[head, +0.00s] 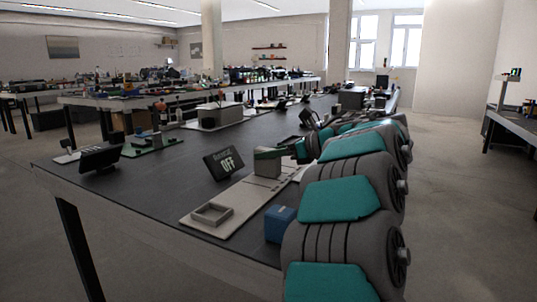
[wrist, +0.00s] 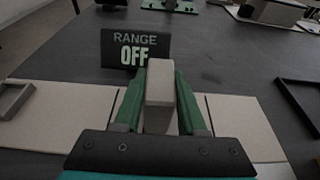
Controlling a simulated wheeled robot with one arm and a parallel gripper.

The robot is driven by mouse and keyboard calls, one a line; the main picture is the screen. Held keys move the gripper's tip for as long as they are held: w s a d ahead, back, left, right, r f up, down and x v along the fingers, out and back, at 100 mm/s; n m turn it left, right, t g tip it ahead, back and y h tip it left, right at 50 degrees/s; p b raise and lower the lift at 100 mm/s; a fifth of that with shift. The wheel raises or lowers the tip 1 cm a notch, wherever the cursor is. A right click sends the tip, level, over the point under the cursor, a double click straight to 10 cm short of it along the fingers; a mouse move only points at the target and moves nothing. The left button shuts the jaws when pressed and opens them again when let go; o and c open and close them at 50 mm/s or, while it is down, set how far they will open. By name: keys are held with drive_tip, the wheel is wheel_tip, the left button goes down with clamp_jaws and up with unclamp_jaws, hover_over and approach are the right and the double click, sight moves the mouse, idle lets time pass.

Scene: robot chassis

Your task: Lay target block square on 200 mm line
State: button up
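The target block (wrist: 159,82), a pale grey upright block, stands between the two green fingers of my gripper (wrist: 160,78). In the wrist view the fingertips meet its sides with no clear gap. In the head view the block (head: 267,163) is at the board, partly covered by my gripper (head: 268,153); whether its base touches is hard to tell. The pale board (head: 236,203) has thin dark cross lines, one on either side of the block in the wrist view (wrist: 240,125). I cannot read which line is 200 mm.
A display reading "RANGE OFF" (wrist: 135,48) stands just beyond the board. A square open frame (head: 212,213) sits at the board's near end. A blue box (head: 279,223) is beside the board. The dark tabletop (head: 150,190) to the left is mostly clear.

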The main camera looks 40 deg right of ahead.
drive_tip(key=o, duration=0.4)
drive_tip(key=shift+o, duration=0.2)
drive_tip(key=shift+r+p, duration=0.2)
drive_tip(key=shift+p, duration=0.1)
drive_tip(key=b+v, duration=0.1)
drive_tip(key=v, duration=1.1)
drive_tip(key=shift+a, duration=0.15)
